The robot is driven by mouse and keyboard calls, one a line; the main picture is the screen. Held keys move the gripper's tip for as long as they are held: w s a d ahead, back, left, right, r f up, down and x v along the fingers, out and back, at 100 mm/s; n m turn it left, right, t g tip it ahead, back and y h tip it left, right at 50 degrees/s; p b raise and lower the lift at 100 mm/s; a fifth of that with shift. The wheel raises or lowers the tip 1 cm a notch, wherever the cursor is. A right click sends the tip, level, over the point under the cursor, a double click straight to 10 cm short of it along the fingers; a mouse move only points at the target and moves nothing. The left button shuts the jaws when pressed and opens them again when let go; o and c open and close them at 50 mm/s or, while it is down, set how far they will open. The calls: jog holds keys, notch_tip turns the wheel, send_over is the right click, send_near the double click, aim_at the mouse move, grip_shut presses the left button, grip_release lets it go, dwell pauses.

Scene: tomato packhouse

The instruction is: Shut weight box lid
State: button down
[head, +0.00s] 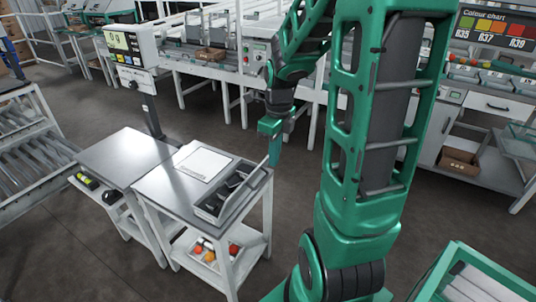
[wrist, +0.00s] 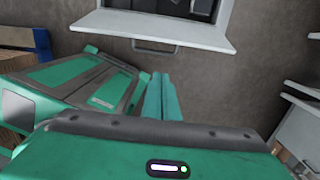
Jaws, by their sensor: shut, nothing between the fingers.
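The weight box (head: 207,213) sits at the right edge of the small grey table in the head view. It is open, with dark contents showing inside. Its light grey lid (head: 245,194) stands raised along the box's right side. The wrist view shows the lid (wrist: 165,28) as a pale panel at the top, with a thin handle at its near edge and the dark box inside beyond. My gripper (head: 274,160) hangs just right of the box, fingers pointing down. In the wrist view my gripper (wrist: 160,77) is shut and empty, with a gap to the lid's handle.
The grey table (head: 155,188) carries a white plate (head: 203,164) left of the box. Its lower shelf holds tomatoes (head: 208,252). A scale display (head: 130,45) stands behind a second table (head: 122,155).

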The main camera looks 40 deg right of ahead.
aim_at(263, 165)
jog(key=shift+w+a+f, duration=0.25)
jog(key=shift+w+f, duration=0.35)
jog(key=shift+f, duration=0.3)
jog(key=shift+w+a+f, duration=0.2)
jog(key=shift+w+f, duration=0.45)
jog(key=shift+f, duration=0.25)
jog(key=shift+w+a+f, duration=0.25)
jog(key=shift+w+f, duration=0.35)
jog(key=shift+f, duration=0.3)
